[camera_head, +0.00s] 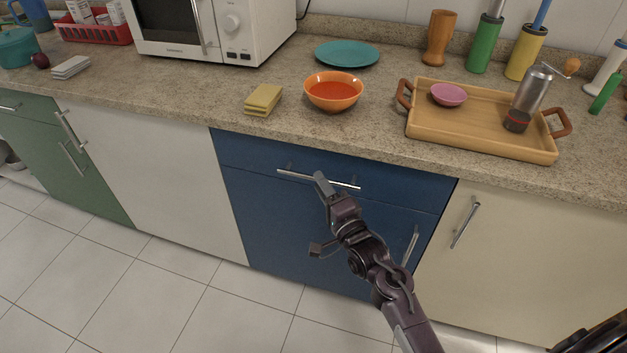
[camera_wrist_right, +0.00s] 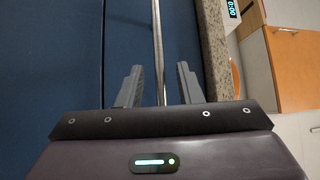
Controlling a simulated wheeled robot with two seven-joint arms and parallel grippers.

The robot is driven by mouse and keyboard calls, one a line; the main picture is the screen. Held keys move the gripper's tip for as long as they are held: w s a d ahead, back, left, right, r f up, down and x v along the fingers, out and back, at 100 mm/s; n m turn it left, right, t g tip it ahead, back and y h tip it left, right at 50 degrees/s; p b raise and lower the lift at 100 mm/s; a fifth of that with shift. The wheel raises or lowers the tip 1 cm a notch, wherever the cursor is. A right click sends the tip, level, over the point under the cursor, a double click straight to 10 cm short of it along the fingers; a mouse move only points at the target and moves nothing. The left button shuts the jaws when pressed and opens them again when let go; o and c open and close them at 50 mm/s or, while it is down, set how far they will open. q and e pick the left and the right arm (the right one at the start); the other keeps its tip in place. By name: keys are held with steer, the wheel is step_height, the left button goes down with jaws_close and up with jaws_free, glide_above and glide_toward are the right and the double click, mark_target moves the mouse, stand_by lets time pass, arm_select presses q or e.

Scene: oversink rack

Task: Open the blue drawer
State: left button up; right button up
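The blue drawer (camera_head: 245,156) is the top front of the blue cabinet, under the counter edge. It looks shut, with its front in line with the cabinet. Its silver bar handle (camera_head: 293,176) runs across the front. My right gripper (camera_head: 322,182) is at the middle of this handle. In the right wrist view, the two fingers of my gripper (camera_wrist_right: 159,85) stand apart, and the handle bar (camera_wrist_right: 157,40) runs between them with visible gaps on both sides. The part of the bar deepest toward the palm is hidden. My left gripper is not in view.
Below the drawer is a blue door with an upright handle (camera_head: 411,244). A cream cabinet (camera_head: 530,260) is at the right, a white front (camera_head: 165,165) at the left. Above on the counter (camera_head: 210,95) stand an orange bowl (camera_head: 334,91) and a wooden tray (camera_head: 470,130). The tiled floor is clear.

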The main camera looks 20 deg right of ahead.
steer(key=shift+x, duration=1.45)
jaws_close()
